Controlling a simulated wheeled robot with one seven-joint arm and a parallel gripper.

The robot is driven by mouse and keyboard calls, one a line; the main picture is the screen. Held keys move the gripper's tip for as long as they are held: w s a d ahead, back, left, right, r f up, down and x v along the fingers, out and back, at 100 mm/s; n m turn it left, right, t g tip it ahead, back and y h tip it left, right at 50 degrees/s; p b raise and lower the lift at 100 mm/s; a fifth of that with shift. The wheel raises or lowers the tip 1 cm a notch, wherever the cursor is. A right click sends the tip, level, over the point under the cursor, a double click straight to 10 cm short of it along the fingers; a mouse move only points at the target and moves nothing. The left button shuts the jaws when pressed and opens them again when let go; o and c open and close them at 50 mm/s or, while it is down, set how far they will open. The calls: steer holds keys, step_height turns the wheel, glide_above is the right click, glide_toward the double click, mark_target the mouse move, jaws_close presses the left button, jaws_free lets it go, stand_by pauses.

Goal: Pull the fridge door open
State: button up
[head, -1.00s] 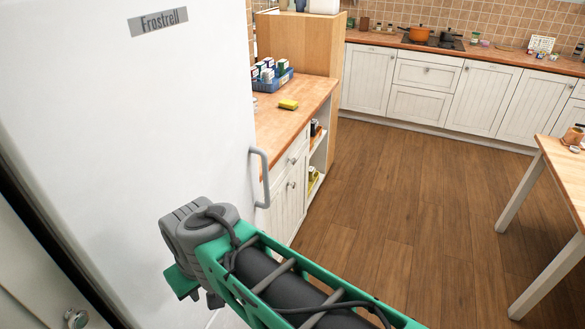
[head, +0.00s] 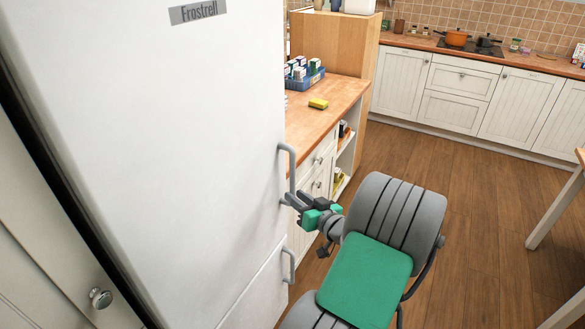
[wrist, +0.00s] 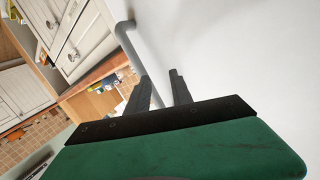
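The white fridge door (head: 170,130) stands shut on the left in the head view, with a "Frostrell" label at its top. Its grey vertical bar handle (head: 292,170) is on the door's right edge. My gripper (head: 289,200) is at the lower end of this handle. In the wrist view the handle (wrist: 127,50) runs down toward the space between my two dark fingers (wrist: 160,88). The fingers are apart, with a gap beside the right one. Part of the handle is hidden behind the left finger, so contact is unclear.
A second, lower fridge door has its own handle (head: 289,265). A wooden counter (head: 325,105) with a blue crate (head: 305,79) and a yellow sponge (head: 318,104) adjoins the fridge on the right. A table (head: 560,215) stands far right; the floor between is clear.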

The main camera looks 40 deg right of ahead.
mark_target(294, 169)
steer(key=w+d+r, duration=0.1)
steer(key=w, duration=0.1)
steer(key=w+d+r+n+t+h+p, duration=0.1)
steer(key=w+d+r, duration=0.1)
steer(key=w+d+r+h+p, duration=0.1)
steer(key=w, duration=0.1)
steer(key=shift+w+d+r, duration=0.2)
steer(key=shift+w+r, duration=0.1)
steer(key=shift+w+d+f, duration=0.1)
steer(key=shift+w+d, duration=0.05)
steer(key=shift+w, duration=0.35)
jaws_close()
stand_by(0.8)
